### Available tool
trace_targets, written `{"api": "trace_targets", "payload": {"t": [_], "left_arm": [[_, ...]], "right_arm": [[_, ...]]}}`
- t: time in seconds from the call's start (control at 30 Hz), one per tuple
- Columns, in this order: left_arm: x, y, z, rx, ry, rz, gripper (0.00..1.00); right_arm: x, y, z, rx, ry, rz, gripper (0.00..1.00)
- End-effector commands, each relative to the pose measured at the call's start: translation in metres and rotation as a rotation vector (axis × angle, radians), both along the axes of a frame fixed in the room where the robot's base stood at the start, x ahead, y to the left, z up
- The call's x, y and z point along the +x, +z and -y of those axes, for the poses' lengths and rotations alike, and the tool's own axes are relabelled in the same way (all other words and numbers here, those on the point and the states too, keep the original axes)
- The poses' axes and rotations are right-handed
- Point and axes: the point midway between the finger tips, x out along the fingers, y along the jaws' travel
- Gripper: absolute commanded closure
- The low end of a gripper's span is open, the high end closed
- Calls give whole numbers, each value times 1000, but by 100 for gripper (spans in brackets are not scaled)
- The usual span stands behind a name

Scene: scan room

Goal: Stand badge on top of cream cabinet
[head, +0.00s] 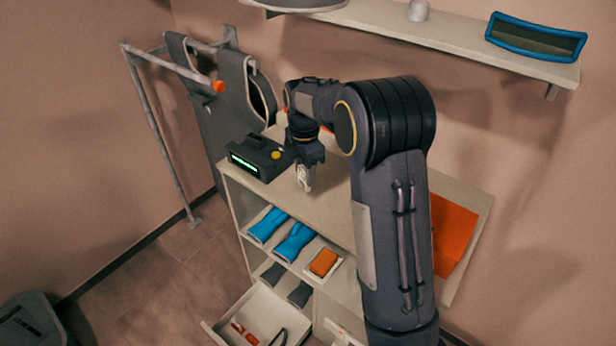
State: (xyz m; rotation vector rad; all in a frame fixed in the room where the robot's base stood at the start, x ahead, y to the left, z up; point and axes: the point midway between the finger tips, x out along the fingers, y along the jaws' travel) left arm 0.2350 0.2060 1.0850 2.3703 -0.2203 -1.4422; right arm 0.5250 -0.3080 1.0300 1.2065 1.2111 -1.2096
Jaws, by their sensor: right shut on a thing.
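The cream cabinet (330,212) stands against the wall, with a flat top and open compartments below. My right gripper (306,170) points down over the left part of its top, near the front edge. It is shut on a small pale thing (305,184), which looks like the badge. Its shape and markings are too small to make out, and I cannot tell whether its lower end touches the top. My left gripper is not in view.
A dark device with a green display (258,158) sits on the top, left of the gripper. Blue gloves (295,242) lie in a compartment. An open drawer (262,312) juts out below. Grey aprons hang on a rack (160,110).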

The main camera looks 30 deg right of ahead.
Motion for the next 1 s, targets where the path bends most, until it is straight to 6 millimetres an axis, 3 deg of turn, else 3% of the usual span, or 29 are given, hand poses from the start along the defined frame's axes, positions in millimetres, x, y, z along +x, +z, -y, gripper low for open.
{"api": "trace_targets", "payload": {"t": [0.23, 0.43, 0.83, 0.87, 1.0], "left_arm": [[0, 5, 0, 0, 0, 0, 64], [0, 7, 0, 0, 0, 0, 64], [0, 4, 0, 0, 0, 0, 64], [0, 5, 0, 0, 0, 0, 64], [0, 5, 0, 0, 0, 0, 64]], "right_arm": [[6, -18, 14, -1, -3, -3, 81], [6, -45, 13, 1, -1, -1, 81], [6, -52, 13, 2, -1, 1, 81], [6, -51, 13, 2, -1, 1, 56], [6, -50, 13, 2, 0, 1, 38]]}}
